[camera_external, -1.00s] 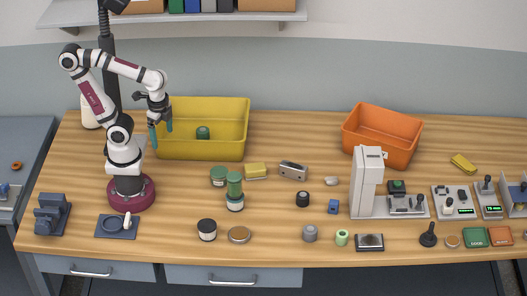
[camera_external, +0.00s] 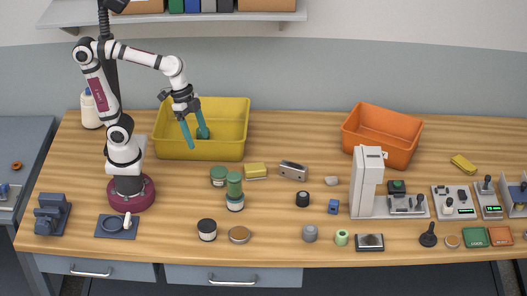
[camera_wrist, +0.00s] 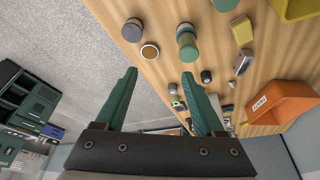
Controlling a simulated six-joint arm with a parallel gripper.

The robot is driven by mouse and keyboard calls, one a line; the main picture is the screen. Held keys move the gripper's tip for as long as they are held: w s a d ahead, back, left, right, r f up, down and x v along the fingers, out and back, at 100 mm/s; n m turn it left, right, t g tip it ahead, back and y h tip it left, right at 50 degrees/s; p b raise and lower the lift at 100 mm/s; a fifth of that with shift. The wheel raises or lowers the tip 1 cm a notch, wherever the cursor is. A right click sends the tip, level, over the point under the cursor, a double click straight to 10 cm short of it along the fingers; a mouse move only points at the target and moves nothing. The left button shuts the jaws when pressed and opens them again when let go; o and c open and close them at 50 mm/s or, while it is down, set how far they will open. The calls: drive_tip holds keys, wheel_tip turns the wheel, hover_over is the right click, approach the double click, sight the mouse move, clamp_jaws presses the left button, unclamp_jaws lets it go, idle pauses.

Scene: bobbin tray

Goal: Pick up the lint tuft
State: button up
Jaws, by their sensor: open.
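A small pale tuft (camera_external: 331,181), which looks like the lint tuft, lies on the wooden bench right of the silver box. It is too small to make out surely in the wrist view. My gripper (camera_external: 197,142) is over the yellow bin, well left of the tuft. Its two teal fingers are apart with nothing between them; the gripper also shows open in the wrist view (camera_wrist: 159,73).
The orange bin (camera_external: 368,148) stands back right. The silver box (camera_external: 293,171), a black cylinder (camera_external: 303,199), a blue block (camera_external: 333,207) and a tall white device (camera_external: 366,185) surround the tuft. Stacked green jars (camera_external: 235,188) stand left.

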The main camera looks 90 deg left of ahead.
drive_tip(key=w+d+r+t+h, duration=0.2)
drive_tip(key=w+d+t, duration=0.15)
drive_tip(key=w, duration=0.75)
drive_tip(key=n+t+y, duration=0.5)
drive_tip(key=n+y, duration=0.3)
drive_tip(key=y, duration=0.2)
hover_over(329, 179)
drive_tip(key=s+d, duration=0.5)
drive_tip(key=s, duration=0.5)
drive_tip(key=shift+g, duration=0.25)
wheel_tip(329, 179, down, 24)
drive_tip(key=shift+r, duration=0.15)
drive_tip(key=x, duration=1.2)
drive_tip(key=shift+w+f, duration=0.1)
drive_tip(key=shift+f, duration=0.25)
drive_tip(key=shift+d, duration=0.1)
clamp_jaws()
